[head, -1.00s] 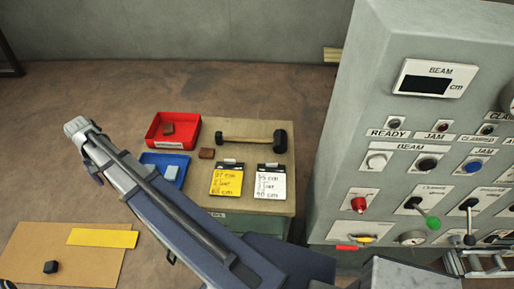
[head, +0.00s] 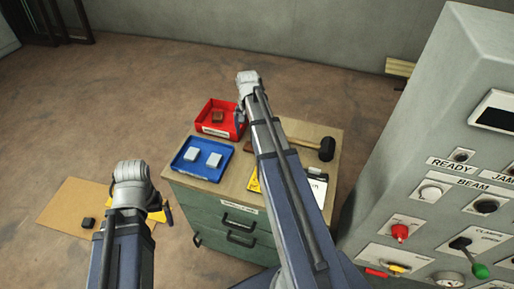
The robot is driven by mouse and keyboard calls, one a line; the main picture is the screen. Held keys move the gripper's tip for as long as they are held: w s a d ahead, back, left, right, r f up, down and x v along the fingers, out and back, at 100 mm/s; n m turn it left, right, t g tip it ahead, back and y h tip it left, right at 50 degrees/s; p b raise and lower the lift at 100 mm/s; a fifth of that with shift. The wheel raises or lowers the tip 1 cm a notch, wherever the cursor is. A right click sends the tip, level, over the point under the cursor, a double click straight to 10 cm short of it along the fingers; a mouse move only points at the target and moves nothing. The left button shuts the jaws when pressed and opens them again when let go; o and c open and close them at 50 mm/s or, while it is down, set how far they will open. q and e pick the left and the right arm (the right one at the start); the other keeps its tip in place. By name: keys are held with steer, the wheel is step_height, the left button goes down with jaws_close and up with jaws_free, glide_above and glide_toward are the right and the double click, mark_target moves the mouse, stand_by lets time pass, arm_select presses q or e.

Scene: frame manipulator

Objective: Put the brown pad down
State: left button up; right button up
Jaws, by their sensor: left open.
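One brown pad (head: 218,117) lies in the red tray (head: 212,132) on top of the cabinet.
A blue tray (head: 181,166) with two pale pads stands on the cabinet (head: 232,186). A hammer (head: 322,148) and note cards, partly covered by my right arm, lie there too. A brown board (head: 60,215) with a dark block (head: 88,222) is at left. The control panel (head: 450,150) stands at right.

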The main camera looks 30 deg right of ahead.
mark_target(251, 146)
steer(key=shift+f+b, duration=1.05)
steer(key=shift+f, duration=0.15)
steer(key=f+b, duration=0.5)
steer(key=shift+d+f, duration=0.2)
steer(key=shift+d, duration=0.15)
steer(key=shift+r, duration=0.1)
steer(key=c, duration=1.3)
